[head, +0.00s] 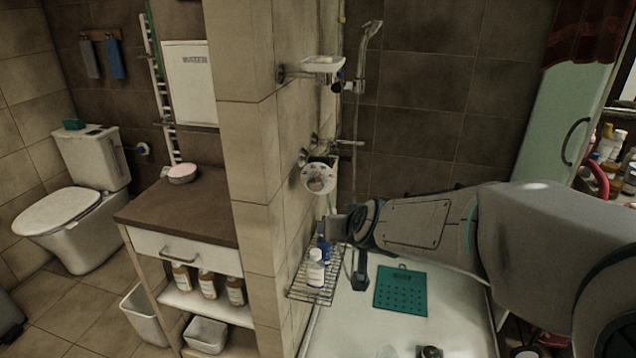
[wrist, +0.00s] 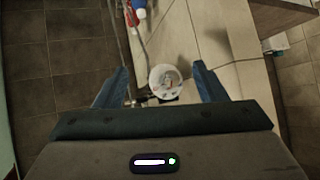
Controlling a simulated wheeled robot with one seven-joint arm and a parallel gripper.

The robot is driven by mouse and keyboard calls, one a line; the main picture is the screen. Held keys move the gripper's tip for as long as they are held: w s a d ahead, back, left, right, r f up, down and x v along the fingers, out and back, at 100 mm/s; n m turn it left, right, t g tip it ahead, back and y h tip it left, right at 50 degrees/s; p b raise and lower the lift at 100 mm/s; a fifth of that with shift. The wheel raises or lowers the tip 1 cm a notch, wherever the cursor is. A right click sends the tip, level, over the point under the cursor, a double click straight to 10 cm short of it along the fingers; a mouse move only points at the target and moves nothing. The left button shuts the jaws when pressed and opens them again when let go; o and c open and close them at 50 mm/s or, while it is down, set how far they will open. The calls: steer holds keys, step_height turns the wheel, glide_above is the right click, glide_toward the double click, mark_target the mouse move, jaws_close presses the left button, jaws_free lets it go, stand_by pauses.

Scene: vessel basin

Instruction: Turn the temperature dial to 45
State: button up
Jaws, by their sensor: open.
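The temperature dial (head: 319,178) looks like the round white disc with small coloured marks and a paler centre, on the tiled shower wall. It also shows in the wrist view (wrist: 165,78), between and beyond the two blue fingers. Its marks are too small to read, so I cannot tell its setting. My gripper (head: 338,228) is in front of the wall, slightly below and right of the dial in the head view. In the wrist view my gripper (wrist: 160,67) is open, with nothing seen between its fingers up close. The fingers appear apart from the dial.
A wire shelf (head: 300,292) with a white bottle (head: 315,270) is on the wall below the dial. A soap dish (head: 322,65) and shower head (head: 370,32) are above. A green mat (head: 402,290) lies on the shower floor. A wooden-topped cabinet (head: 190,210) stands left.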

mark_target(315, 185)
steer(key=w+a+f+m+t+h+b, duration=0.25)
steer(key=w+a+t+h+b, duration=0.25)
steer(key=w+a+t+h, duration=0.4)
steer(key=w, duration=0.4)
steer(key=w+d+y, duration=0.1)
steer(key=w, duration=0.3)
steer(key=w+g+y, duration=0.1)
steer(key=w, duration=0.3)
steer(key=shift+d+n, duration=0.35)
steer(key=shift+d, duration=0.05)
steer(key=c, duration=1)
